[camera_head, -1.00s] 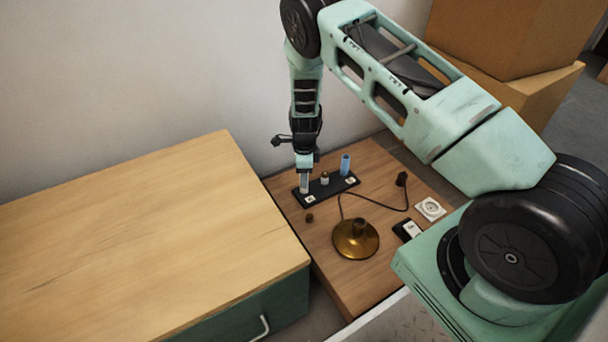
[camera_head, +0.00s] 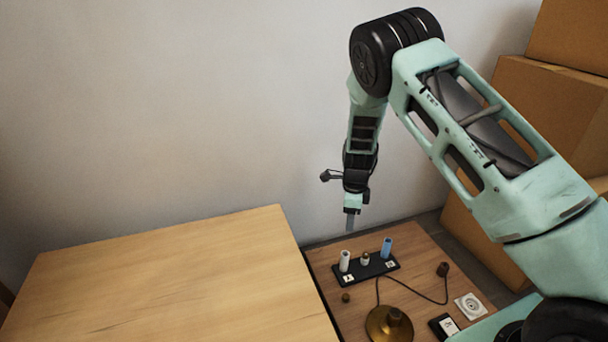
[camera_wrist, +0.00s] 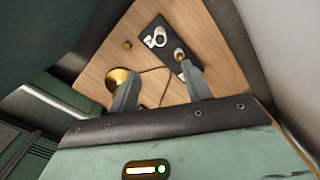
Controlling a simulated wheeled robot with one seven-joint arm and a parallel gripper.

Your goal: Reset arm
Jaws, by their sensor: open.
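My gripper (camera_head: 351,222) hangs pointing down above the wooden board, clear of the objects below. In the wrist view my gripper (camera_wrist: 161,74) shows two fingers spread apart with nothing between them. A black holder strip (camera_head: 374,272) lies on the board. A white cylinder (camera_head: 345,262) stands at its left end, a small bulb-like piece (camera_head: 365,259) in the middle and a blue cylinder (camera_head: 386,248) at its right end. The wrist view shows the white cylinder (camera_wrist: 159,39) and the small piece (camera_wrist: 179,55); the blue cylinder is not seen there.
A brass lamp base (camera_head: 381,325) stands at the front, with a cord running to a dark plug (camera_head: 443,270). A white socket (camera_head: 471,306), a black device (camera_head: 443,327) and a small brown knob (camera_head: 346,298) lie nearby. A bare wooden cabinet top (camera_head: 180,285) fills the left; boxes (camera_head: 550,100) stand right.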

